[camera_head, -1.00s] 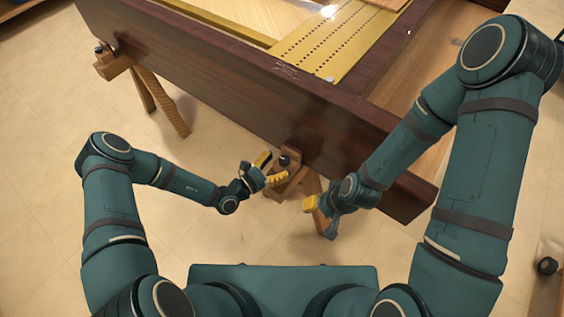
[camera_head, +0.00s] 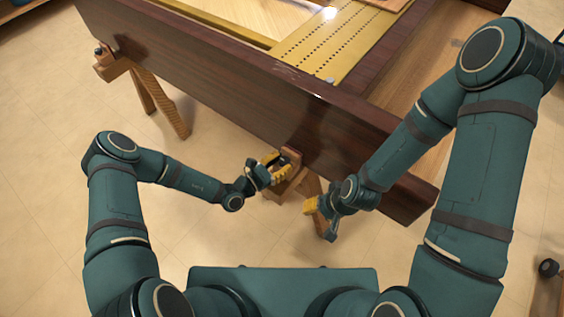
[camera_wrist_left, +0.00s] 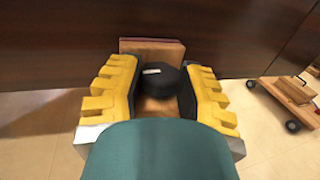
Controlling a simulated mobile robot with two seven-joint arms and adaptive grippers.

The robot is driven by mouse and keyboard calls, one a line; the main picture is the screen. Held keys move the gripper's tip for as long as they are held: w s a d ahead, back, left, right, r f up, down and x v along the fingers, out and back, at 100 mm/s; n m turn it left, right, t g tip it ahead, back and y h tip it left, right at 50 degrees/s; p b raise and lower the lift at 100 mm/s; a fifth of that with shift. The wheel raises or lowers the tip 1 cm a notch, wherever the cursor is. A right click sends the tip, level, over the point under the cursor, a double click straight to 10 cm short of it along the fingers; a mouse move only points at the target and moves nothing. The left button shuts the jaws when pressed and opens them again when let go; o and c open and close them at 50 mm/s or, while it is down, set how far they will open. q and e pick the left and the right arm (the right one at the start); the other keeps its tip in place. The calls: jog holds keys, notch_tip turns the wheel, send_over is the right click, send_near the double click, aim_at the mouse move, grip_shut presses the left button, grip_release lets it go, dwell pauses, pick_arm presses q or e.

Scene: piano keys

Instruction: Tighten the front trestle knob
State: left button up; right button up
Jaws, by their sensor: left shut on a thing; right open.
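The front trestle knob (camera_wrist_left: 160,80) is black and round with a small pale mark on its face. It stands against the wooden trestle (camera_wrist_left: 152,46) beneath the dark piano case. My left gripper (camera_head: 277,165) is at this knob, and in the left wrist view its yellow fingers (camera_wrist_left: 160,90) are on both sides of it, shut on it. In the head view the fingers mostly hide the knob. My right gripper (camera_head: 316,216) is open and empty, below and to the right of the knob, beside a trestle leg.
The long dark piano side (camera_head: 230,95) runs across above both grippers. Another trestle (camera_head: 140,85) with its own knob stands at the far left. A wheeled wooden dolly (camera_wrist_left: 290,98) shows at right in the left wrist view. The tiled floor (camera_head: 60,190) at left is clear.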

pick_arm(q)
jog(key=shift+m+g+h, duration=0.5)
jog(key=shift+m+g, duration=0.1)
jog(key=shift+g, duration=0.2)
jog(key=o, duration=1.2)
jog(key=shift+c, duration=0.2)
jog(key=v, duration=1.2)
